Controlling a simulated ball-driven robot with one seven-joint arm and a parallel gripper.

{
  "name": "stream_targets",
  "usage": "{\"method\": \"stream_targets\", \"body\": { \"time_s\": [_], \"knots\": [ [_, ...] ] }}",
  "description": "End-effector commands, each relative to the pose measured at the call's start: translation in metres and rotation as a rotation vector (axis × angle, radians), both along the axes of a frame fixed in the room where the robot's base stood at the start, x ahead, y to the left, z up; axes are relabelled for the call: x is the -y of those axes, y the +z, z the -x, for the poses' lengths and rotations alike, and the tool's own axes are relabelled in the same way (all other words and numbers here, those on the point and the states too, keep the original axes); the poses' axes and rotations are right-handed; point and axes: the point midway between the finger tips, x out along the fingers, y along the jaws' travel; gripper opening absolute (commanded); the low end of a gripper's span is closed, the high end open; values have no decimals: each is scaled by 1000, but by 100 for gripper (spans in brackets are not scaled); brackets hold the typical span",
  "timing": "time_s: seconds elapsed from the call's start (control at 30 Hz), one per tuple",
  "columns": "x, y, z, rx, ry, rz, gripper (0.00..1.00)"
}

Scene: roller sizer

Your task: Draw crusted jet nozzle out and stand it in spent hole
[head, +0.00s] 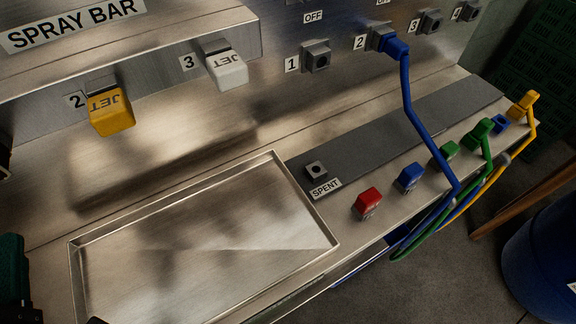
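Two jet nozzles hang under the spray bar (200,30). A yellow nozzle marked JET (111,112) is at position 2, and a white nozzle marked JET (227,70) is at position 3. I cannot tell for sure from this view which one is crusted. The spent hole (316,169) is a small dark square socket in a grey block, beside the SPENT label (325,188) on the bench. It looks empty. My gripper is not clearly in view.
An empty shallow metal tray (200,250) lies in front of the bar. Red (367,204), blue (409,178) and green (443,155) blocks line the bench edge. A blue hose plug (392,45) sits in wall socket 2. Hoses hang over the right edge.

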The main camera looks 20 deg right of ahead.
Motion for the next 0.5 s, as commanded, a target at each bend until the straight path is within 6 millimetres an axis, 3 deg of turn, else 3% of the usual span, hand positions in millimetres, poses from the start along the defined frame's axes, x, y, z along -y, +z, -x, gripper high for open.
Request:
{"method": "stream_targets", "body": {
  "time_s": [0.17,0.5],
  "knots": [
    [-2,0,-10,1,-2,0,68],
    [-12,2,-53,1,-3,0,68]
  ]
}}
